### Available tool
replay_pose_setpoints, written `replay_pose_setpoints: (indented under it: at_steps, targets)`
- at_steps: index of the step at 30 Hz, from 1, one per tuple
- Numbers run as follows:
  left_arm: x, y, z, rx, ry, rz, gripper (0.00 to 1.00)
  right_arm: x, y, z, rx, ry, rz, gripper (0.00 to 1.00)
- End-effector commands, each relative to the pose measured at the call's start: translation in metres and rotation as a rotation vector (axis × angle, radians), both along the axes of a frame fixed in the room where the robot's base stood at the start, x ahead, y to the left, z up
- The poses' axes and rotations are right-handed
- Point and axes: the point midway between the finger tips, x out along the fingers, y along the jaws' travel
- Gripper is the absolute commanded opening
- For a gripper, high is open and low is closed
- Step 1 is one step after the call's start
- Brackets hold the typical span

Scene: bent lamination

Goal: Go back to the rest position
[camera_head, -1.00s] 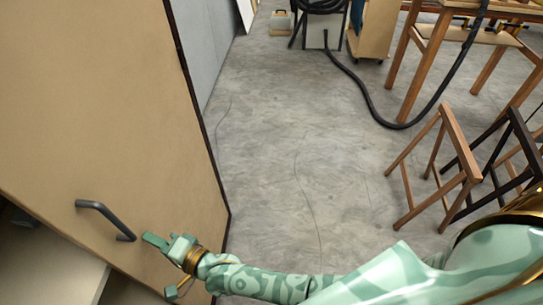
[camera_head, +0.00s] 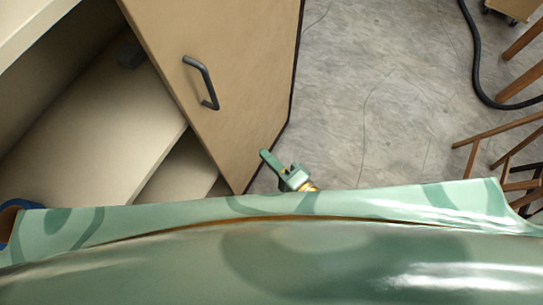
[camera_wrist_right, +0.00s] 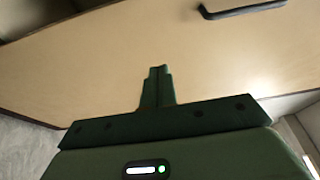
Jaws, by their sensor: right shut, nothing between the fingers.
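My right gripper (camera_head: 273,163) is green and points up and left near the lower edge of a tan cabinet door (camera_head: 240,60). In the right wrist view its fingers (camera_wrist_right: 158,75) are together with nothing between them, and the door fills the space ahead. The door's dark bar handle (camera_head: 202,82) is up and left of the gripper, apart from it. The handle also shows at the top right of the wrist view (camera_wrist_right: 240,10). The door stands open. My left gripper is not in view. My own green body hides the bottom of the head view.
The open cabinet has pale shelves (camera_head: 100,140) at the left. A blue and tan roll (camera_head: 12,218) shows at the lower left edge. Grey concrete floor (camera_head: 385,100) lies free right of the door. A black hose (camera_head: 478,60) and wooden trestles (camera_head: 500,150) stand at the right.

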Motion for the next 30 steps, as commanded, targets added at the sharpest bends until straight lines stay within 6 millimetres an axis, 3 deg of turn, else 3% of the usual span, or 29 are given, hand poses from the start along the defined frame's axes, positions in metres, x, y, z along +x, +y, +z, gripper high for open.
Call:
replay_pose_setpoints:
  at_steps: [11, 14, 17, 21, 23, 26, 30]
  targets:
    - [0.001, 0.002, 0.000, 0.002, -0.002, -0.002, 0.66, -0.005, -0.005, 0.000, -0.011, -0.007, 0.000, 0.00]
    - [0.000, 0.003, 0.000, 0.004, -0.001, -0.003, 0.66, -0.008, -0.002, -0.007, -0.126, -0.057, 0.023, 0.00]
    - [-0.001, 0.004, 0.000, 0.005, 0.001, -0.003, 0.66, -0.016, -0.014, -0.055, -0.450, -0.126, 0.094, 0.00]
    - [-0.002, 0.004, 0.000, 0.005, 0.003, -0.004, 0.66, -0.026, -0.064, -0.142, -0.935, -0.154, 0.211, 0.00]
    - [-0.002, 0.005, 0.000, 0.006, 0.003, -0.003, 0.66, -0.037, -0.091, -0.176, -1.112, -0.138, 0.277, 0.00]
    - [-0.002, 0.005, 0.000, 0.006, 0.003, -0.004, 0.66, -0.066, -0.137, -0.228, -1.360, -0.080, 0.412, 0.00]
    - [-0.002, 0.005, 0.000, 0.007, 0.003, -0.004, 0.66, -0.130, -0.197, -0.283, -1.594, 0.056, 0.638, 0.00]
